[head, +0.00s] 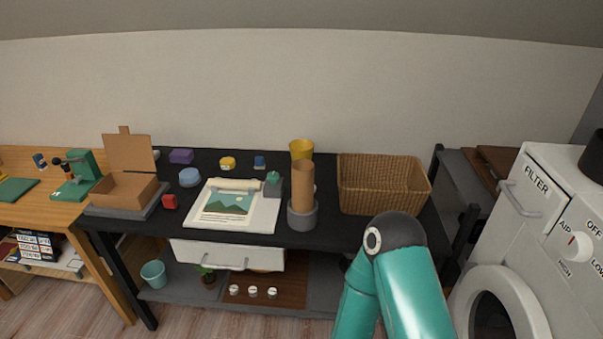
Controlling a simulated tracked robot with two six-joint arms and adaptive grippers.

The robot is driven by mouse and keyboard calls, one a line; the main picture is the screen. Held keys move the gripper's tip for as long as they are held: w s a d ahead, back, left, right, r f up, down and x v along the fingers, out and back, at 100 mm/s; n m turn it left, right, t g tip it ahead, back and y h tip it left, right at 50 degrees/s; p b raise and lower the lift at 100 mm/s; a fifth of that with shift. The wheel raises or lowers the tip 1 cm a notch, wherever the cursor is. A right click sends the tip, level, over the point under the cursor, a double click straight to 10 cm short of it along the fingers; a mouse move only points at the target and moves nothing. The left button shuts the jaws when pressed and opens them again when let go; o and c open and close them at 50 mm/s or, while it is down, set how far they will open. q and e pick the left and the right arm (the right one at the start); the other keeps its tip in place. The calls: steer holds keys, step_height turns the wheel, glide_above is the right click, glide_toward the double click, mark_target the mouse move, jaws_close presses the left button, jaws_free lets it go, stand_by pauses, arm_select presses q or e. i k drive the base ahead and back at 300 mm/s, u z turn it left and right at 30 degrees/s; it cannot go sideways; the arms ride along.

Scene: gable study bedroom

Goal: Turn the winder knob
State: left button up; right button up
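I cannot tell for sure which part is the winder knob. A small green piece (273,177) sits on top of a grey block (273,190) on the black table, beside a picture sheet (228,207). Right of it, a brown tube (303,178) stands upright in a grey round holder (302,217). A teal arm link of mine with a dark joint rises at the lower right. Neither gripper is in view.
A drawer (228,255) and a lower shelf with a bucket (153,274) are beneath. The white machine (545,205) bounds the right.

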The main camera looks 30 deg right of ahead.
mark_target(273, 176)
steer(key=z, duration=0.1)
steer(key=i, duration=0.9)
